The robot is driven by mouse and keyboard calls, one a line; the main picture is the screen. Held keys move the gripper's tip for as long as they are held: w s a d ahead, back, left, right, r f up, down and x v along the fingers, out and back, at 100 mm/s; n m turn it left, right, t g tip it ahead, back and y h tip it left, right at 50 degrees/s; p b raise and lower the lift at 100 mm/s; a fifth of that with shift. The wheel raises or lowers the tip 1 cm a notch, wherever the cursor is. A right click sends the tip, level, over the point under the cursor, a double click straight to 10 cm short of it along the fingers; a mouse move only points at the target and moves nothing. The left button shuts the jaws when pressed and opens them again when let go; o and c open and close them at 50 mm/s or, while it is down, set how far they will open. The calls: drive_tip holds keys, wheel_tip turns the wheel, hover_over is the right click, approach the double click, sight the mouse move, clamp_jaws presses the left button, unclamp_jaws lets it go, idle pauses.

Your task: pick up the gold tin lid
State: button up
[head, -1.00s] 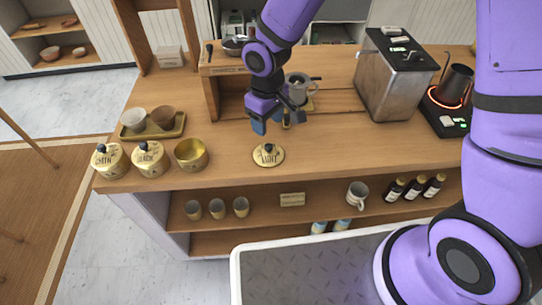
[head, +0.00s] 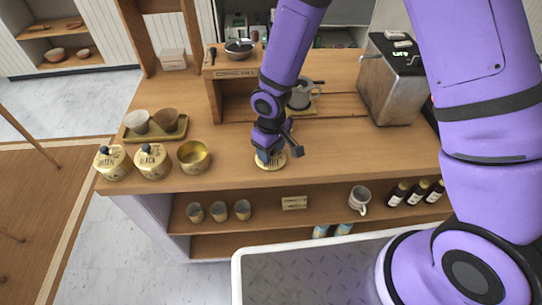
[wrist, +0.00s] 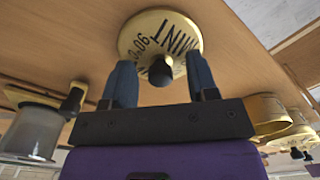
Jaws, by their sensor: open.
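The gold tin lid (head: 270,162) lies flat on the wooden counter, in front of the small shelf and right of the open gold tin (head: 193,156). In the wrist view the lid (wrist: 190,38) shows dark lettering that reads "MINT" and a round black knob (wrist: 160,72). My gripper (head: 268,155) is just above the lid and partly hides it in the head view. In the wrist view its two blue fingers (wrist: 160,80) are apart, one on each side of the knob, with nothing held. I cannot tell whether they touch the lid.
Two lidded gold tins (head: 152,161) stand left of the open tin. A tray with two cups (head: 166,134) is behind them. A grey pitcher (head: 300,95) stands behind my gripper, and a metal machine (head: 392,85) is at the right. The counter right of the lid is clear.

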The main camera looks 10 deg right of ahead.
clamp_jaws()
drive_tip(key=shift+r, duration=0.2)
idle(0.3)
